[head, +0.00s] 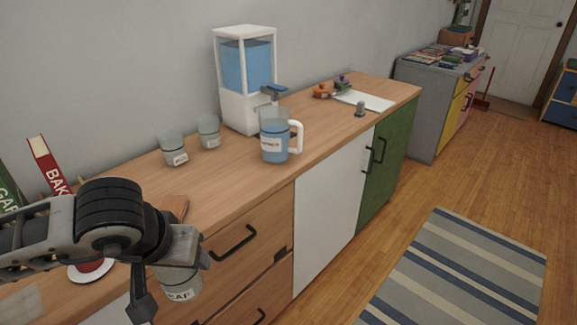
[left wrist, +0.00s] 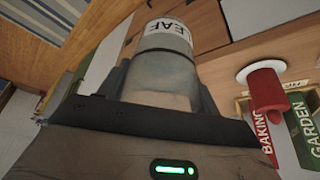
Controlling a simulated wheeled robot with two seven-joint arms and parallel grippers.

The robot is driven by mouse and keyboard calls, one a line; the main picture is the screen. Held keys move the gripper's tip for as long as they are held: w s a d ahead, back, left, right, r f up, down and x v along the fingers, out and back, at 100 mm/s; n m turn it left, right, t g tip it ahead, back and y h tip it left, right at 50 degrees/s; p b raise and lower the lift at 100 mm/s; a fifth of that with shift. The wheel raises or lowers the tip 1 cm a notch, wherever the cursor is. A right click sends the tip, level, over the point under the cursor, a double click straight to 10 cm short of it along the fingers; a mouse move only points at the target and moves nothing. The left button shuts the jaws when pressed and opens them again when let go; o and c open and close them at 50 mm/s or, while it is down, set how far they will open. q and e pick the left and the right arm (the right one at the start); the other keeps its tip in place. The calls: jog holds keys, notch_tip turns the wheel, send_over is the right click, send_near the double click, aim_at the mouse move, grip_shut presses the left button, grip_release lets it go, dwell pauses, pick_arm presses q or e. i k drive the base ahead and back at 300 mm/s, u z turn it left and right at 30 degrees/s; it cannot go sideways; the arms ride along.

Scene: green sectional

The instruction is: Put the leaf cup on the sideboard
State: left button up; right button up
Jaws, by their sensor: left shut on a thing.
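The leaf cup (head: 178,280) is a translucent grey cup with a white label, partly hidden by my left gripper (head: 172,262) in the head view. My left gripper is shut on it and holds it in front of the drawer fronts, beside the sideboard's front edge. In the left wrist view the cup (left wrist: 166,65) sits between the fingers with the letters "LEAF" showing. The wooden sideboard (head: 225,185) runs from the lower left to the upper right. My right gripper is in neither view.
Two labelled cups (head: 174,149) stand near the wall. A blue-filled jug (head: 273,137) and a water dispenser (head: 246,80) stand further along. Books (head: 48,165) and a red object on a white saucer (head: 90,273) are at the left.

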aim_at(230, 182)
jog(key=z, duration=0.2)
jog(key=i, duration=1.05)
jog(key=u, duration=0.25)
